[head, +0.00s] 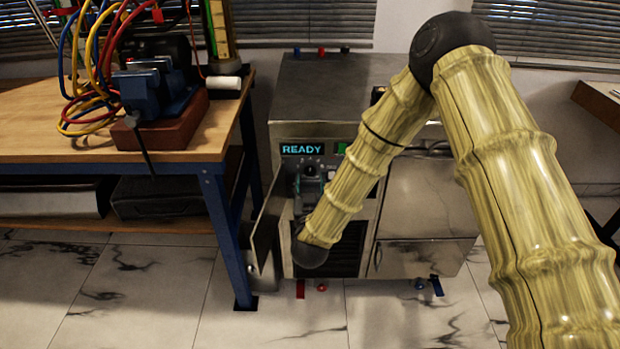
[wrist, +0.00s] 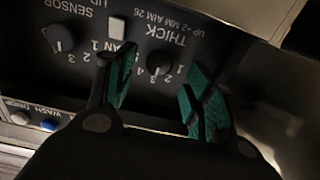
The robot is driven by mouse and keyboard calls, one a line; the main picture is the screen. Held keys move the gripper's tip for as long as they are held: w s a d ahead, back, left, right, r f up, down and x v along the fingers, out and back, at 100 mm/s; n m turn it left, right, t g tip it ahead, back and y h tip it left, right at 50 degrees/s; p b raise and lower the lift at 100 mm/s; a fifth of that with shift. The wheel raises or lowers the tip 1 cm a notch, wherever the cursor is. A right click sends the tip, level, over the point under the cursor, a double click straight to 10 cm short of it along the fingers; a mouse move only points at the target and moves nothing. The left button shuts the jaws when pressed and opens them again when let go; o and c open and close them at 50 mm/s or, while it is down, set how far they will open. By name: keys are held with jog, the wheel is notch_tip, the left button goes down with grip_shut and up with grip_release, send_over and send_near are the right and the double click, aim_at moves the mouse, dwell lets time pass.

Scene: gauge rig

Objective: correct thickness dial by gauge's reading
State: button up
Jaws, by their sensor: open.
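The thickness dial (wrist: 158,63) is a small dark knob under the upside-down label THICK, with numbers around it. The label's smaller line seems to read UP +2 MM AIM 26. My gripper (wrist: 157,74) is open, with one teal-padded finger on each side of the dial; I cannot tell whether either touches it. The dial's exact setting is not legible. I cannot make out a gauge reading in either view.
A second knob (wrist: 60,38) under SENSOR and a pale button (wrist: 115,27) sit close by. The display (head: 302,149) reads READY. An open door (head: 268,225) stands left of the panel. A workbench (head: 190,145) with a vise (head: 142,92) and coloured hoses is at left.

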aim_at(310, 173)
jog(key=shift+w, duration=1.9)
jog(key=c, duration=1)
jog(key=shift+m, duration=0.4)
jog(key=m, duration=0.3)
jog(key=shift+m, duration=1.9)
